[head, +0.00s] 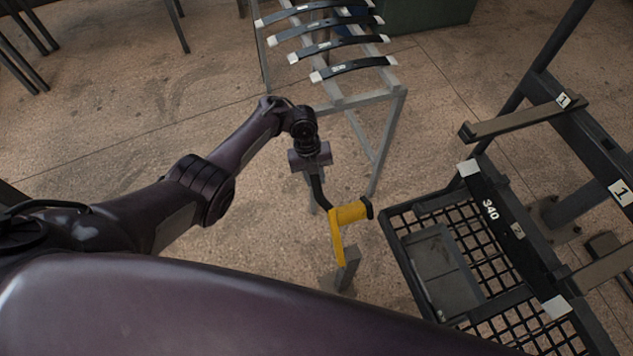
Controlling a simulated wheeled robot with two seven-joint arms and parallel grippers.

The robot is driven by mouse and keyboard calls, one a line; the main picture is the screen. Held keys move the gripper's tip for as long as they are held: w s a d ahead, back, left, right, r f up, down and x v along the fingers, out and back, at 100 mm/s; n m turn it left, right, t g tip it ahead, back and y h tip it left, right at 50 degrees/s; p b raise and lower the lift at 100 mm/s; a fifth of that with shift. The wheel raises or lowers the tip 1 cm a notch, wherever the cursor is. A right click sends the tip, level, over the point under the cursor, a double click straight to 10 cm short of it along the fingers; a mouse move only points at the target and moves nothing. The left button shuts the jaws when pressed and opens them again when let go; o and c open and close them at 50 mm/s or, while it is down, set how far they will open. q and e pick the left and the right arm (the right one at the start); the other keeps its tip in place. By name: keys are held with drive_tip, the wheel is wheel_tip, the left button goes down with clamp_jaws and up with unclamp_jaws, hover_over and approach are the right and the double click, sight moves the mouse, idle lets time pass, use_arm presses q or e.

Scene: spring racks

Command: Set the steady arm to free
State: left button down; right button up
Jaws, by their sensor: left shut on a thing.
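The steady arm (337,238) is yellow, with a thick horizontal cylinder at its top and a dark end cap on the right. It stands on a short grey post (346,272) near the middle of the head view. A thin dark curved bar (320,193) runs from the yellow part up to my left gripper (313,172). My left gripper is shut on the upper end of that bar; its fingertips are small and partly hidden. I cannot read any marking for the arm's setting. My right gripper is not in view.
A grey rack (368,101) holding several dark leaf springs (352,67) stands behind. Open floor (200,110) lies left of the rack.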

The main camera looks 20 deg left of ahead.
use_arm(q)
drive_tip(key=shift+w+a, duration=0.1)
drive_tip(key=shift+w, duration=0.05)
drive_tip(key=c, duration=1.2)
unclamp_jaws()
drive_tip(key=shift+o, duration=0.2)
drive_tip(key=p+v, duration=0.1)
drive_tip(key=v, duration=0.6)
drive_tip(key=shift+a+r, duration=0.15)
drive_tip(key=shift+r, duration=0.2)
drive_tip(key=shift+c, duration=0.4)
